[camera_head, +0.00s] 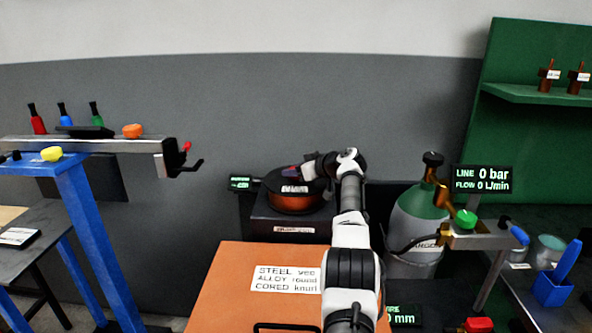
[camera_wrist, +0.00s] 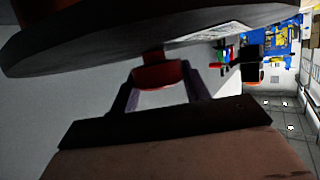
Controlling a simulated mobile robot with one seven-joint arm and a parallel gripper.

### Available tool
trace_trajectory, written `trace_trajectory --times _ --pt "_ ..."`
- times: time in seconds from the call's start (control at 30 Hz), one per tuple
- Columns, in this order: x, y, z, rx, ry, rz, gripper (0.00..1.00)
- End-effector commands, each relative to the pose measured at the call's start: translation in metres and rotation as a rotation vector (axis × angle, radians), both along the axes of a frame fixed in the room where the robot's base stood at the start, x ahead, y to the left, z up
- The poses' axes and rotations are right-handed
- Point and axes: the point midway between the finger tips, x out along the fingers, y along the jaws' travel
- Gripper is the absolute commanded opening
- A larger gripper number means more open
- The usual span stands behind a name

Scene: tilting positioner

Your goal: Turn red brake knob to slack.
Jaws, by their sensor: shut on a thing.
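The red brake knob (camera_wrist: 157,76) sits on a short stem at the dark round flange of the wire spool (camera_wrist: 85,45), in the wrist view. My gripper (camera_wrist: 160,85) is shut on the knob, with one finger on each side of it. In the head view the spool (camera_head: 294,203) is a black disc over copper-coloured winding. My gripper (camera_head: 294,171) reaches over its top from the right. It mostly hides the knob there, and the knob's turn position cannot be read.
An orange cabinet (camera_head: 235,285) with a white label stands in front of the spool. A grey-green gas cylinder (camera_head: 415,225) with a regulator and a line and flow display (camera_head: 483,179) are to the right. A blue stand (camera_head: 95,230) is at left.

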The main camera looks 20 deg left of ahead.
Motion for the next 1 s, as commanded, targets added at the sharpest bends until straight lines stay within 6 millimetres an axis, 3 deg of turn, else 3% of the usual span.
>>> trace_trajectory --times 0.27,0.3,0.47,1.0 --pt "-0.0008 0.0001 -0.0038 -0.003 0.005 0.003 0.23" --pt "-0.0008 0.0002 -0.0040 -0.003 0.005 0.003 0.49" --pt "-0.0005 0.0001 -0.0028 -0.003 0.004 0.001 0.68" --pt "-0.0024 -0.0097 0.0005 0.001 -0.002 0.002 0.68"
